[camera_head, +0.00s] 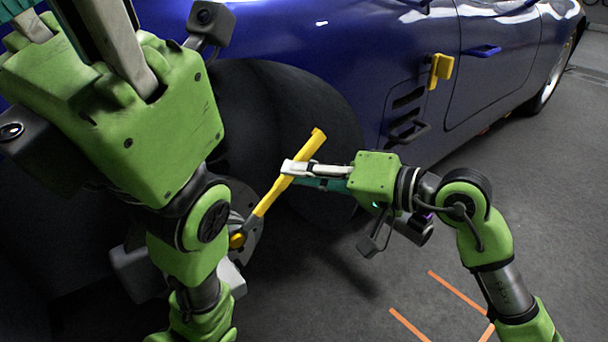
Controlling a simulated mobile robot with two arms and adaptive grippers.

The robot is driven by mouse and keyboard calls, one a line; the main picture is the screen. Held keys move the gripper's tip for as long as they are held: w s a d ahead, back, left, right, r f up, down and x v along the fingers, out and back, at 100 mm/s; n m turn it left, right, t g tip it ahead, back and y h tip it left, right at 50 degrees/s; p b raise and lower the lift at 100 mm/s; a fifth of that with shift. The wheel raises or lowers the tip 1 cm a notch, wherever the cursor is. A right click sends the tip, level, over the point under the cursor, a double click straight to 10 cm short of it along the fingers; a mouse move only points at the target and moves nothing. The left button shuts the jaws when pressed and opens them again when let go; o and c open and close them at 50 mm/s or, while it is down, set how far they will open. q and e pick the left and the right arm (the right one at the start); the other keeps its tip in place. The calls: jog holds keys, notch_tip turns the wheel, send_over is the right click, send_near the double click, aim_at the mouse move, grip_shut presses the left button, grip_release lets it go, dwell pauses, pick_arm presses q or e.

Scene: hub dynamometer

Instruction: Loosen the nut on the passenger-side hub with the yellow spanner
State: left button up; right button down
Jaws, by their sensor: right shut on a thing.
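The yellow spanner (268,200) slants from upper right to lower left in front of the dark wheel arch. My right gripper (290,172) is shut on its shaft, above the middle. The spanner's lower end is at the grey hub disc (251,222), beside a yellow-orange round part (237,240). My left arm partly covers this area, so I cannot tell whether the spanner is seated on the nut. The nut itself is not clearly visible. My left gripper (82,25) is raised at the upper left, close to the camera. Its fingertips are cut off by the top edge.
The blue car (330,45) fills the back, with a yellow block (440,70) on its side. A pale grey unit (230,276) stands low behind my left arm. Orange lines (458,292) mark the dark floor, which is clear at right.

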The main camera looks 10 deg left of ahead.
jog(key=shift+r, duration=0.1)
jog(key=shift+s+a+r+n+t+h+p, duration=0.2)
jog(key=shift+s+a+r+n+h+p, duration=0.1)
jog(key=shift+s+a+r+n+p, duration=0.25)
jog(key=shift+s+a+r+n+t+h+p, duration=0.25)
jog(key=shift+s+r+n, duration=0.2)
jog(key=shift+r, duration=0.3)
jog(key=shift+r, duration=0.1)
jog(key=shift+s+a+r+n+h+p, duration=0.15)
jog(key=shift+s+a+r+n+h, duration=0.1)
jog(key=shift+s+a+r+n, duration=0.35)
jog(key=shift+s+a+r+n+h+p, duration=0.2)
jog(key=shift+s+a+r+n, duration=0.15)
jog(key=shift+s, duration=0.3)
jog(key=shift+t, duration=0.25)
jog(key=shift+s+a+r+n+t+h, duration=0.15)
jog(key=shift+s+a+r+n+h, duration=0.15)
jog(key=shift+s+a+n, duration=0.3)
jog(key=shift+s+a+r+n+t+h, duration=0.2)
jog(key=shift+s+a+r+n, duration=0.15)
jog(key=shift+s, duration=0.35)
jog(key=shift+s+a, duration=0.1)
